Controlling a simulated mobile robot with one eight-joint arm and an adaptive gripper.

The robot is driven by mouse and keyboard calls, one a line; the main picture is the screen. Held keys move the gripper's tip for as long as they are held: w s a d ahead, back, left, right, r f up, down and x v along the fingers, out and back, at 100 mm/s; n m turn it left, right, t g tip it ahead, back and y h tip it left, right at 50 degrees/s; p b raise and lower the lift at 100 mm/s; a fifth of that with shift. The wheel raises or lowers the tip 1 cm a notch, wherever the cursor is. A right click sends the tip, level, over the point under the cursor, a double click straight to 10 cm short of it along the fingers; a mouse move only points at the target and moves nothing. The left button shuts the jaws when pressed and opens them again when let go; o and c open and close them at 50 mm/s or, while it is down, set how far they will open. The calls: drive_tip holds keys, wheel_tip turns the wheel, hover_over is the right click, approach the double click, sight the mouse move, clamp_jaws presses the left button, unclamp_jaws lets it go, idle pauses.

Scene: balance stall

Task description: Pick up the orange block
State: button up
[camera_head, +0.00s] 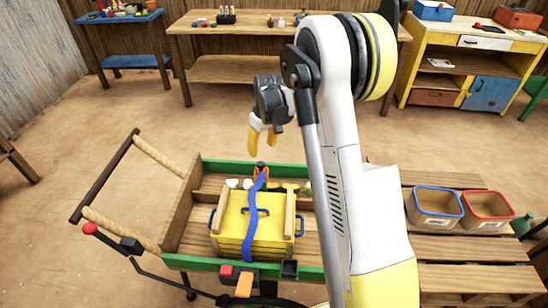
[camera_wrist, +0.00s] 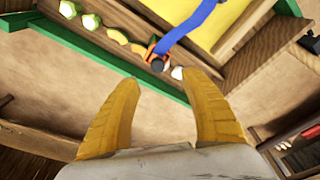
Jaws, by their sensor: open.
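My gripper (camera_head: 262,138) is open and empty, in the air above the cart's far side, well away from the orange block. Its two yellow fingers (camera_wrist: 158,82) show spread apart in the wrist view. An orange fitting (camera_head: 261,174) at the far end of a blue strap also shows in the wrist view (camera_wrist: 153,52). The orange block is not seen in the wrist view.
A yellow box (camera_head: 270,232) under the blue strap (camera_head: 250,225) fills the cart's middle. The cart has green rims (camera_head: 195,264) and a handle at left. Two bins, blue-rimmed (camera_head: 435,207) and red-rimmed (camera_head: 487,212), stand on slats at right. Workbenches line the back.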

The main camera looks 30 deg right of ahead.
sight(261, 163)
drive_tip(key=f, duration=0.2)
drive_tip(key=w+f+b, duration=0.1)
drive_tip(key=f, duration=0.1)
drive_tip(key=f+b, duration=0.1)
drive_tip(key=f, duration=0.1)
drive_tip(key=shift+w+d+f, duration=0.15)
drive_tip(key=shift+d+f, duration=0.1)
drive_tip(key=shift+f, duration=0.05)
drive_tip(key=f+b, duration=0.1)
drive_tip(key=f, duration=0.1)
drive_tip(key=w+f+b, duration=0.1)
drive_tip(key=f+b, duration=0.1)
drive_tip(key=f, duration=0.1)
drive_tip(key=shift+w+a, duration=0.15)
clamp_jaws()
